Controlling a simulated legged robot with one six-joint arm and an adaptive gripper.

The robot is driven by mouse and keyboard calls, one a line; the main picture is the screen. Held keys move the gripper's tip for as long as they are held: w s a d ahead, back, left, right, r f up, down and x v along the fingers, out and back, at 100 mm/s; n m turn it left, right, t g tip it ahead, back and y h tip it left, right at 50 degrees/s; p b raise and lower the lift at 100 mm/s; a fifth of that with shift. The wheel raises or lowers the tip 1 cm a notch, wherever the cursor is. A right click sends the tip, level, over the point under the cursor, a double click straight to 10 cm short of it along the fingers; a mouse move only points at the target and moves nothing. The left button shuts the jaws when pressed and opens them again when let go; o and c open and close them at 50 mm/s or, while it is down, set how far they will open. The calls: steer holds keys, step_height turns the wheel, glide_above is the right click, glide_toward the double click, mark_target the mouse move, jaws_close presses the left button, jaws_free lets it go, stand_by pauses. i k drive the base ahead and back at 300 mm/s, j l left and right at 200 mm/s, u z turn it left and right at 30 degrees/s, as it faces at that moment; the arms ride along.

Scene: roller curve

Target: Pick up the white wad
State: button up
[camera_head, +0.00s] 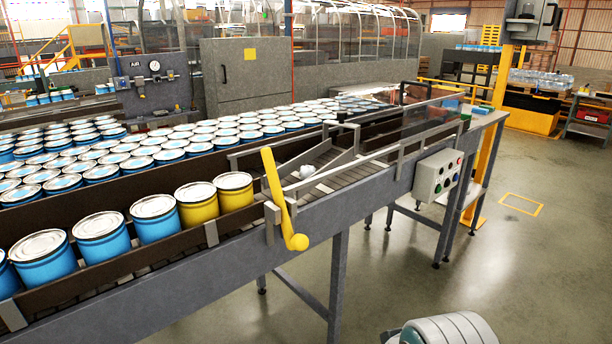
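The white wad (307,171) is small and crumpled. It lies on the conveyor lane (335,180), just right of the yellow lever (279,198) and close to the guide rails. The rails and lever partly surround it, and its lower side is hard to make out. My gripper's fingers do not show. A rounded grey-white part at the bottom right edge looks like my own arm, well away from the wad and lower in the picture.
Two yellow cans (197,204) stand in the lane left of the lever, followed by blue cans (100,238). Many more blue cans fill the wide conveyor behind. A grey button box (437,175) hangs on the conveyor's side. The floor (500,260) at right is clear.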

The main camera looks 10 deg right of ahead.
mark_target(306, 171)
steer(key=i+l, duration=0.4)
steer(key=i, duration=0.15)
steer(key=i+l, duration=0.35)
steer(key=i, duration=0.25)
steer(key=i+l, duration=0.15)
steer(key=i, duration=0.3)
steer(key=i+l, duration=0.15)
steer(key=i, duration=0.3)
